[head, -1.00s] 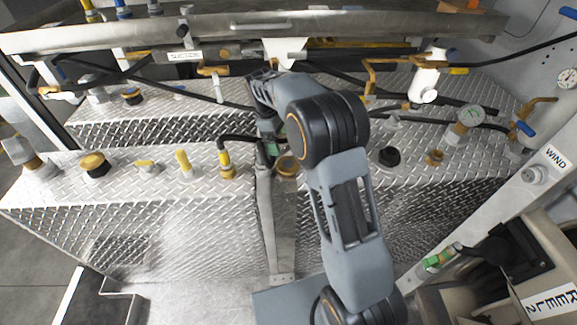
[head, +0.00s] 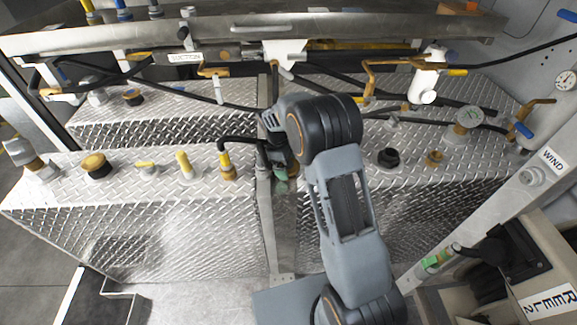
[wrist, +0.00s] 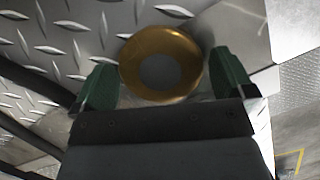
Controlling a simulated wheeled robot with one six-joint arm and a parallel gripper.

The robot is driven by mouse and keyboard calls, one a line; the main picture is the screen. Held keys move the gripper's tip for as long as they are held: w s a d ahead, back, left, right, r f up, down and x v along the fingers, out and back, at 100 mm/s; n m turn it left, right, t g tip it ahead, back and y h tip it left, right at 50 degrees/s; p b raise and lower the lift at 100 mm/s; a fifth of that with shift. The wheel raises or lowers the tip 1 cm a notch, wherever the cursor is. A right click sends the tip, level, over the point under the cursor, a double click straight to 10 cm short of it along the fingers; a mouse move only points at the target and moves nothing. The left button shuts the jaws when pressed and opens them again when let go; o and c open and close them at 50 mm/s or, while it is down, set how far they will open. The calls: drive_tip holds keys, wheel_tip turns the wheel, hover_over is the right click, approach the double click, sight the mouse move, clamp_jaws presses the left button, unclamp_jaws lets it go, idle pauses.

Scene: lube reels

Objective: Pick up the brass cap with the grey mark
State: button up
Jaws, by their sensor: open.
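The brass cap (wrist: 161,64) with a round grey mark on its top shows in the wrist view, on the diamond-plate deck. My gripper (wrist: 163,82) is open, with one green fingertip on each side of the cap. No grip on the cap shows, and I cannot tell whether the fingertips touch it. In the head view my gripper (head: 279,180) points down over the deck near the middle divider and hides this cap.
A yellow-necked fitting with a black hose (head: 227,168) stands close left of my gripper. Another brass cap (head: 95,164) sits at the far left. A black cap (head: 388,158) and a small brass fitting (head: 435,158) stand to the right. Black hoses run behind.

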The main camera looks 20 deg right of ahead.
drive_tip(key=shift+c, duration=0.5)
drive_tip(key=c, duration=0.7)
